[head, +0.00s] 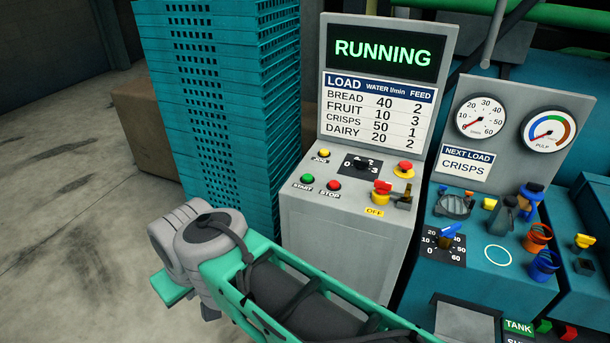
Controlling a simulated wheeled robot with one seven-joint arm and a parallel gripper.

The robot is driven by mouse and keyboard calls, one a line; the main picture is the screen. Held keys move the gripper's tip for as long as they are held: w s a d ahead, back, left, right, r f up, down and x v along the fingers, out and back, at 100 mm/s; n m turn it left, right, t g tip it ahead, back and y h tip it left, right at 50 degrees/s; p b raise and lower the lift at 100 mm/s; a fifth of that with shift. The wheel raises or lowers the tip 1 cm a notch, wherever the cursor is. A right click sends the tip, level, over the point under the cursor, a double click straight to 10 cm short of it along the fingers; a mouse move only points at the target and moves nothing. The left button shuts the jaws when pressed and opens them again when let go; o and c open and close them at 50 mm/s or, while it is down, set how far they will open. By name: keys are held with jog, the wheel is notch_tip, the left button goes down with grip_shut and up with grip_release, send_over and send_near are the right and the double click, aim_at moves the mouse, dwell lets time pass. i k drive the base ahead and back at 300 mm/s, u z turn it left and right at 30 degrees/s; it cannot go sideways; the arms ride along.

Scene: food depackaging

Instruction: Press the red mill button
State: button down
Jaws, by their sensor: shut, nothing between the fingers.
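The grey control console (345,235) stands in the middle of the head view, its screen (382,50) reading RUNNING. A small red button (333,185) labelled STOP sits on its sloped panel, right of a green START button (307,179). A red mushroom button (404,166) on a yellow base sits at the panel's upper right. A red-topped yellow switch (381,188) stands above an OFF label. My green and grey arm crosses the lower middle, in front of the console's lower left. My gripper is out of view.
A tall stack of teal crates (215,100) stands close left of the console. A teal bench (480,270) on the right carries dials, coloured knobs and a NEXT LOAD CRISPS sign (467,160). Bare concrete floor (70,220) lies open at left.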

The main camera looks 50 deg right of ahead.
aim_at(333, 184)
jog(key=z, duration=0.5)
jog(key=i, duration=0.95)
jog(key=z, duration=0.75)
